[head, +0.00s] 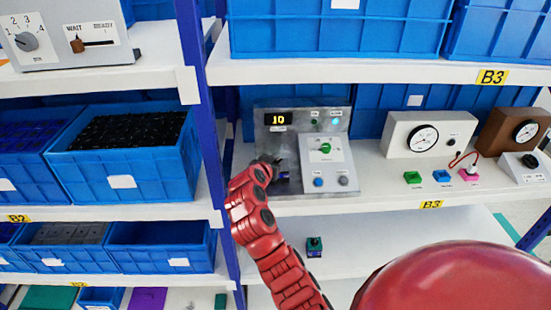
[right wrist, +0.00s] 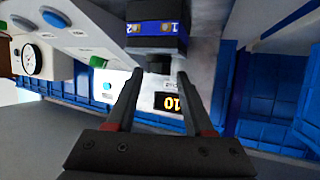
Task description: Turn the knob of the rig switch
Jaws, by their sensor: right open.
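The rig switch, a dark block with a blue band marked 1 and 2 (right wrist: 158,28), shows at the top of the right wrist view. Its small dark knob (right wrist: 158,63) sticks out toward my right gripper (right wrist: 160,76). The fingers are open, with one on each side of the knob; I cannot tell whether they touch it. In the head view the right gripper (head: 272,163) is at the left side of the grey metal rig (head: 262,140) and hides much of the switch (head: 282,178). The rig's display (head: 278,118) reads 10. My left gripper is not in view.
A white panel with a green dial (head: 324,149) and blue and grey buttons is right of the switch. A blue shelf post (head: 213,130) stands close left. White and brown gauge boxes (head: 400,146) are further right. A small dark block (head: 314,246) lies on the lower shelf.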

